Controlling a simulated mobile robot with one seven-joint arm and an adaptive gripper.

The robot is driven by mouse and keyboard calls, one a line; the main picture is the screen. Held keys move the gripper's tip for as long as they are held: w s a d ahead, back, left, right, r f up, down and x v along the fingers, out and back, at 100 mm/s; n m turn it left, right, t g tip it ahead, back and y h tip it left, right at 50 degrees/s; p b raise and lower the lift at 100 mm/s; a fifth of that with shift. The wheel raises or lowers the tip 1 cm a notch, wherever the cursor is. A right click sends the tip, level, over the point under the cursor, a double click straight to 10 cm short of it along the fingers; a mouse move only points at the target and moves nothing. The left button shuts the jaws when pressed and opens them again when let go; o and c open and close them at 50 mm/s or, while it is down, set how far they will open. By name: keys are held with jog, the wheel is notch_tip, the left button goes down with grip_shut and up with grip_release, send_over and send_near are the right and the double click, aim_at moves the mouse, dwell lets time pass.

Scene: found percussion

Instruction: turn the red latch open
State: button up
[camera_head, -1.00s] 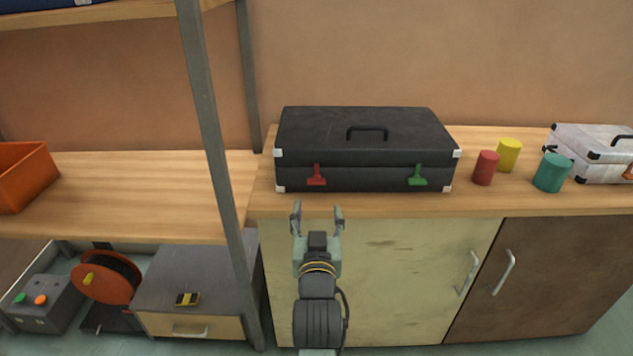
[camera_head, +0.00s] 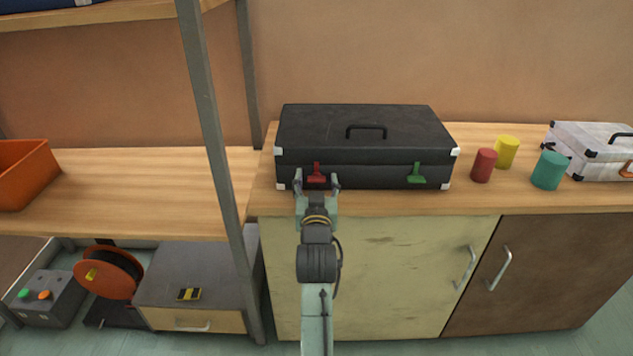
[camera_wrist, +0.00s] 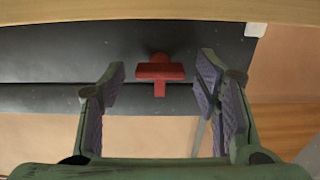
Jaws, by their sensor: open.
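A black case (camera_head: 365,131) with white corners lies closed on the wooden counter, its front facing me. The red latch (camera_head: 316,174) is on the left of its front and a green latch (camera_head: 416,174) is on the right. My gripper (camera_head: 317,181) is in front of the red latch, fingers spread and empty. In the wrist view the red latch (camera_wrist: 160,72) is T-shaped, with its stem pointing down in the picture. It lies just beyond the gap between my fingertips (camera_wrist: 161,80). I cannot tell whether the fingers touch the case.
Red (camera_head: 484,165), yellow (camera_head: 507,152) and teal (camera_head: 550,170) cylinders stand right of the case, beside a white case (camera_head: 597,152). A grey shelf post (camera_head: 209,130) rises to the left of my arm. Bare counter (camera_head: 465,195) lies right of the black case.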

jog(key=shift+c, duration=0.4)
jog(key=c, duration=1.1)
jog(key=shift+o, duration=0.2)
jog(key=shift+n, duration=0.3)
jog(key=n, duration=0.4)
jog(key=shift+p, duration=0.4)
jog(key=n, duration=0.5)
jog(key=shift+a, duration=0.1)
jog(key=n, duration=0.4)
jog(key=shift+f, duration=0.1)
jog(key=shift+n, duration=2.1)
